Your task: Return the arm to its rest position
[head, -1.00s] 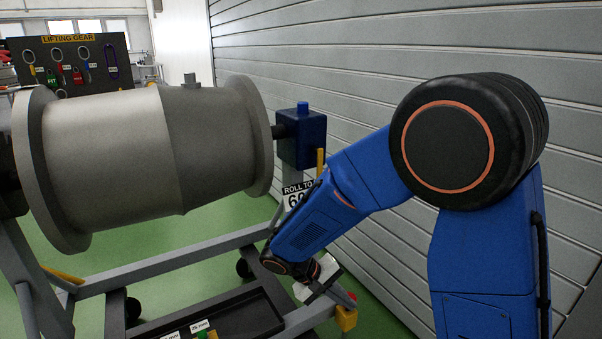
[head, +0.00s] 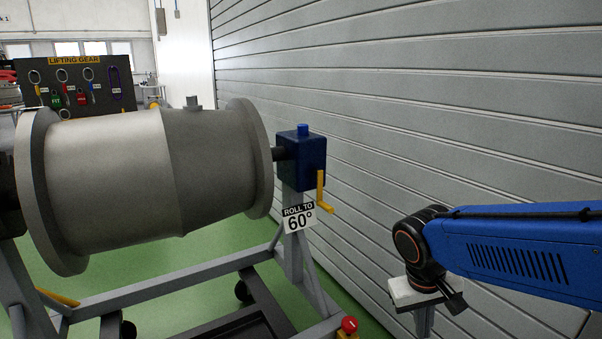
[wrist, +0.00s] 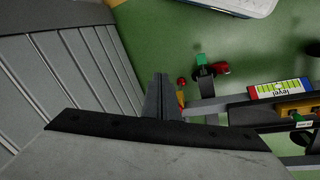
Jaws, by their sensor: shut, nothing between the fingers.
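My gripper (head: 424,322) hangs at the end of my blue arm at the lower right of the head view, pointing down in front of the grey slatted wall. Its pale body shows below the dark wrist joint. In the wrist view my gripper's grey fingers (wrist: 160,95) are together with nothing between them. My arm reaches in from the right edge of the head view, clear to the right of the engine stand.
A grey engine casing (head: 150,178) lies on a stand (head: 175,285) at the left. The stand has a blue box (head: 301,160), a yellow crank (head: 321,190), a "ROLL TO 60°" sign (head: 298,218) and a red button (head: 349,325). The slatted wall (head: 420,110) is close behind my arm.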

